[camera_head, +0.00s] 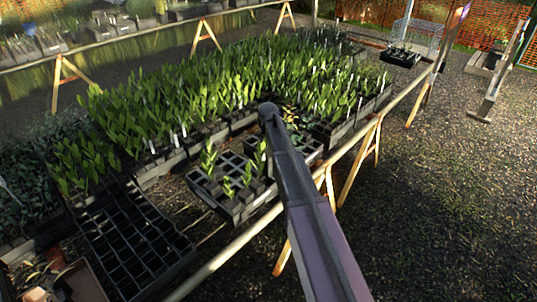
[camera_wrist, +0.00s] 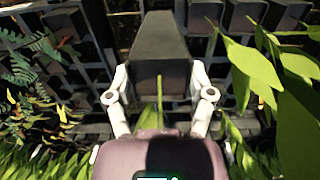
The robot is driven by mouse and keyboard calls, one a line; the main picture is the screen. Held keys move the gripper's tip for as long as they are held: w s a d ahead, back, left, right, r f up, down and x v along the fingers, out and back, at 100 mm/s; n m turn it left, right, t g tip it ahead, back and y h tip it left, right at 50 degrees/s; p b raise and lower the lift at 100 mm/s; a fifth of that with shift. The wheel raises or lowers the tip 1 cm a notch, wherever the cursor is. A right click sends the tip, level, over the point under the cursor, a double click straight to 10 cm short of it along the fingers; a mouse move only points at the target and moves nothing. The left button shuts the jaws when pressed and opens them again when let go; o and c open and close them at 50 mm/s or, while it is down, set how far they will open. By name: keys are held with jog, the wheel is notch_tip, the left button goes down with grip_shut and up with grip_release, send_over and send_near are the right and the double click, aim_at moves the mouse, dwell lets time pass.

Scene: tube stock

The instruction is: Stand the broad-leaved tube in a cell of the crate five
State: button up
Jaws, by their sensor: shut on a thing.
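In the wrist view my gripper (camera_wrist: 161,85) is shut on a dark tapered tube (camera_wrist: 160,36), with a finger on each side near its soil end. In the head view a partly filled black crate (camera_head: 232,207) has a few leafy tubes and several open cells. No number shows on it, so I cannot tell whether it is crate five. My arm hides the gripper in the head view.
Dense leafy crates fill the bench behind and left. An empty black crate (camera_head: 135,240) lies at the lower left. In the wrist view broad leaves (camera_wrist: 255,65) crowd the right, and ferny foliage (camera_wrist: 40,110) the left. The bench's front rail (camera_head: 225,255) runs below the crates.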

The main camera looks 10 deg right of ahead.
aim_at(268, 176)
jog(key=shift+f, duration=0.25)
jog(key=shift+f+b, duration=0.95)
jog(key=shift+b, duration=0.2)
jog(key=shift+f+b, duration=0.5)
jog(key=shift+b, duration=0.05)
jog(key=shift+f+b, duration=4.2)
jog(key=shift+f, duration=0.05)
jog(key=shift+f+b, duration=0.45)
jog(key=shift+b, duration=0.05)
jog(key=o, duration=1.3)
jog(key=shift+r, duration=0.1)
